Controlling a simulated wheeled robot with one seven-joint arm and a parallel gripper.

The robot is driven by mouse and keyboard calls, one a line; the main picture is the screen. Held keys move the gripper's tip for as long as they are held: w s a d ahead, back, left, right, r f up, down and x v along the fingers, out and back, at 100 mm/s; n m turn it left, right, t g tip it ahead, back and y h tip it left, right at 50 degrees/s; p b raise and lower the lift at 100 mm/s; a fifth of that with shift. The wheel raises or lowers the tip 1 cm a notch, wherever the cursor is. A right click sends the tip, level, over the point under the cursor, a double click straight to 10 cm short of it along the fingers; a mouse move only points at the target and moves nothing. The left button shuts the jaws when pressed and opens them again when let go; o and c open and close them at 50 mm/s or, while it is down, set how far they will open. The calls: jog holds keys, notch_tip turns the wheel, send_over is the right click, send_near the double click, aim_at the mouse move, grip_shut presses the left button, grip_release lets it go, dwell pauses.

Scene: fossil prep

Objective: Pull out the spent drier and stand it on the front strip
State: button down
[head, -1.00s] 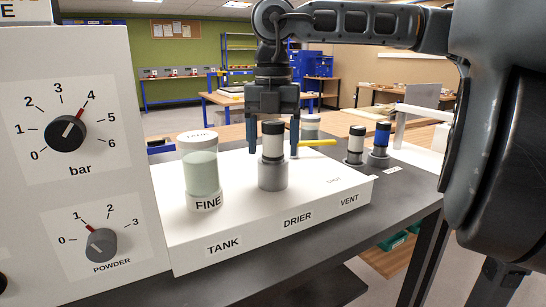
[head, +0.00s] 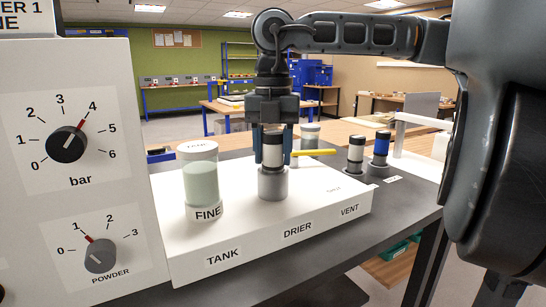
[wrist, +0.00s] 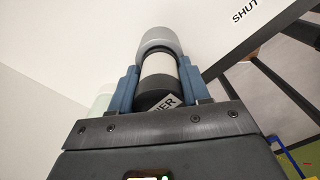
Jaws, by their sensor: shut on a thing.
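The drier (head: 273,155) is a white cylinder with a dark cap, upright in a grey socket (head: 272,185) above the DRIER label on the white housing (head: 240,232). My gripper (head: 273,160) points down from above, its two blue fingers shut on either side of the drier. In the wrist view, the fingers (wrist: 158,85) hold the white body (wrist: 158,66), whose lower end is in the grey socket (wrist: 159,38). The spent or fresh state is not readable on it. The dark bench strip (head: 290,277) in front of the housing shows bare in part.
A powder jar marked FINE (head: 201,178) stands left of the drier. A yellow lever (head: 315,153) lies close behind it at right. A white, black-banded cartridge (head: 355,152) and a blue one (head: 380,147) stand on the bench at right. The gauge panel (head: 75,220) fills the left.

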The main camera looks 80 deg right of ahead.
dwell(0.4)
jog(key=shift+r, duration=0.6)
jog(key=shift+r, duration=0.1)
jog(key=shift+r+p, duration=1.75)
jog(key=shift+r, duration=2.15)
notch_tip(320, 180, up, 5)
jog(key=shift+r+p, duration=0.15)
jog(key=shift+p, duration=0.95)
jog(key=shift+f+b, duration=1.5)
jog(key=shift+f, duration=1.95)
